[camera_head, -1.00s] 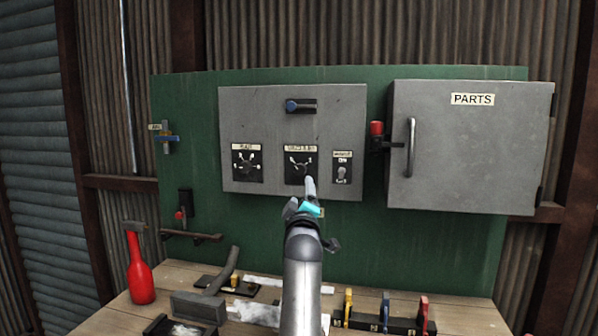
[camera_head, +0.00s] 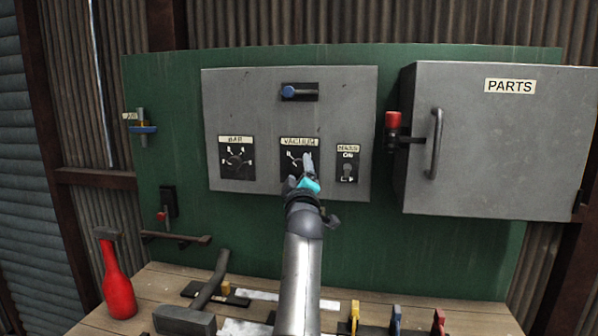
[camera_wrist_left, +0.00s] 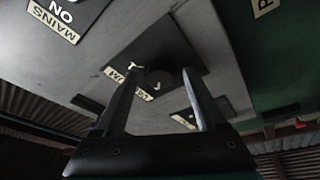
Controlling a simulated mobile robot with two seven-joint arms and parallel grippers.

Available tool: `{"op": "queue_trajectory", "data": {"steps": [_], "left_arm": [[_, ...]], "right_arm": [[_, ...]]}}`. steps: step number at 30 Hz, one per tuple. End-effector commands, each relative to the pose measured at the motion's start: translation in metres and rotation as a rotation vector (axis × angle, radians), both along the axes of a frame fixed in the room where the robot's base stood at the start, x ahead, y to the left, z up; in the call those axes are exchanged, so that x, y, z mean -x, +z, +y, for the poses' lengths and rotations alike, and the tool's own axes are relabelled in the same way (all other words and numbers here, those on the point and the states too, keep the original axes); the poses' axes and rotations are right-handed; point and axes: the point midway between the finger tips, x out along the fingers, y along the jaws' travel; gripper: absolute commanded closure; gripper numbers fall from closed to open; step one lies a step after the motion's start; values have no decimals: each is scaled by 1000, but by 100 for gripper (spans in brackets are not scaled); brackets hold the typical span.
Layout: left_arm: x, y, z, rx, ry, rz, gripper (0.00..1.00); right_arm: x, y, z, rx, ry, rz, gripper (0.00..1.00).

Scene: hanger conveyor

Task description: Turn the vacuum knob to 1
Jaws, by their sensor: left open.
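The vacuum knob sits on a black plate under the label VACUUM (camera_head: 299,142) on the grey control panel (camera_head: 250,105). In the head view my left gripper (camera_head: 306,168) is in front of this plate and covers much of the knob. In the left wrist view the dark round knob (camera_wrist_left: 159,80) shows between the two fingers of my open left gripper (camera_wrist_left: 160,85). I cannot tell whether the fingers touch it, nor which mark the knob points to. My right gripper is not in view.
Left of it is the BAR dial (camera_head: 237,160); right is the MAINS switch (camera_head: 347,170). A blue-handled switch (camera_head: 299,92) is above. A red-topped lever (camera_head: 393,125) and the PARTS cabinet (camera_head: 495,145) are at right. A red bottle (camera_head: 117,285) and a hammer (camera_head: 190,319) are on the bench below.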

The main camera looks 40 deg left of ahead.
Motion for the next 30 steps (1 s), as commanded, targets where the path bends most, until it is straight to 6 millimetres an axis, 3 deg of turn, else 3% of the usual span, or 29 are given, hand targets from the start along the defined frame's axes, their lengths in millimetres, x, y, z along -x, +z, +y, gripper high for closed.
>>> {"op": "queue_trajectory", "data": {"steps": [3,22,30], "left_arm": [[0,0,0,0,0,0,28],[0,0,0,0,0,0,99],[0,0,0,-5,-1,3,100]], "right_arm": [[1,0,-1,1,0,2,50],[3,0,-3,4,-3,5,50],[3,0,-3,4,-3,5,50]]}}
